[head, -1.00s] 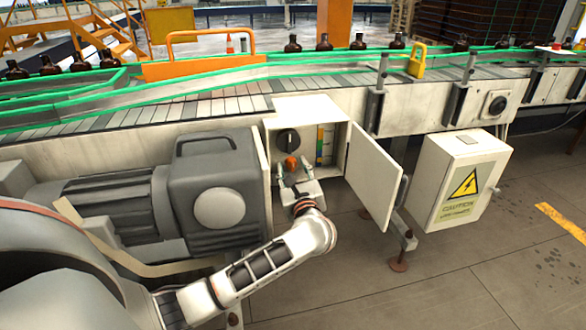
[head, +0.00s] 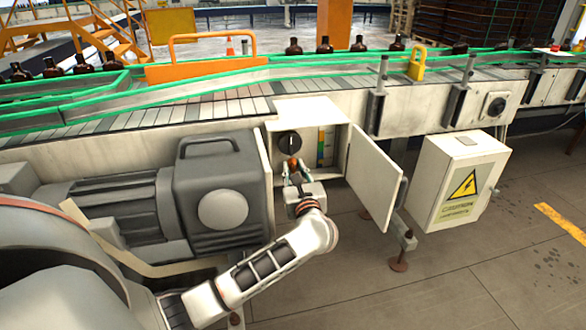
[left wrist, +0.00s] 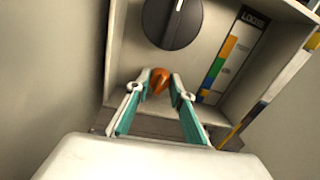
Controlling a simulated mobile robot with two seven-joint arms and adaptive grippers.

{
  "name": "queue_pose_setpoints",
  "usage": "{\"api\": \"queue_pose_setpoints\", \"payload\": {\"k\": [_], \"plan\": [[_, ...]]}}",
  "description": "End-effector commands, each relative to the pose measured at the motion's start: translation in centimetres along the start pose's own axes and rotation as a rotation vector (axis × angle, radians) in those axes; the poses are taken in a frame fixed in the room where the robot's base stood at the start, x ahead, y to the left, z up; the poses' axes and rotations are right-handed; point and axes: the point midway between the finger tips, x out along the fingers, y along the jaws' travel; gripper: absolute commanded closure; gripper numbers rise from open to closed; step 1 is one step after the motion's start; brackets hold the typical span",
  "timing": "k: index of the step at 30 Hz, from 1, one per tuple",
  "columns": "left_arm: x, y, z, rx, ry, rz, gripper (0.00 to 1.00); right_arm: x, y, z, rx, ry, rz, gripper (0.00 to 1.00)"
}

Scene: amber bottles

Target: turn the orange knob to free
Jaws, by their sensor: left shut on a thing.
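The orange knob (left wrist: 160,80) sits on the back panel inside an open white box (head: 308,106) under the conveyor. It also shows small in the head view (head: 293,163). My left gripper (left wrist: 160,88) reaches into the box from below, with its two fingers on either side of the knob and shut on it. A larger black round knob (left wrist: 173,18) with a white mark is above the orange knob; it shows in the head view too (head: 290,142). The right gripper is in neither view.
The box door (head: 373,180) stands open to the right. A coloured label strip (left wrist: 222,62) is right of the knobs. A grey motor (head: 215,190) is close on the left. A box with a warning sign (head: 462,180) stands further right. Brown bottles (head: 325,45) ride the conveyor.

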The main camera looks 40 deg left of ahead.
Motion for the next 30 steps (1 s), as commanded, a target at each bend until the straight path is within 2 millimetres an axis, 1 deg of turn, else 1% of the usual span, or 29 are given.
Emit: {"api": "queue_pose_setpoints", "payload": {"k": [1, 4, 7, 16, 25, 30], "plan": [[-0.1, -0.1, 0.4, 0.031, 0.002, 0.001, 0.99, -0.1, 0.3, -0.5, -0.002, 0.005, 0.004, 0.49], [0.0, -0.1, 0.5, 0.115, 0.006, 0.003, 0.99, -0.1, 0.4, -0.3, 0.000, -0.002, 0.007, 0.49], [0.0, -0.1, 0.6, 0.209, 0.011, 0.004, 0.99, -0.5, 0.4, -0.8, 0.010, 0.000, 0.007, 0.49], [0.0, -0.3, 0.6, 0.495, 0.027, 0.007, 0.99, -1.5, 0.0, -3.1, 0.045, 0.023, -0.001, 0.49], [0.0, -0.4, 0.6, 0.782, 0.043, 0.010, 0.99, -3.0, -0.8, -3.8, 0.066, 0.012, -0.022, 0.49], [-0.1, -0.4, 0.5, 0.944, 0.052, 0.011, 0.99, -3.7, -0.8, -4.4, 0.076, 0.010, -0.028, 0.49]]}}
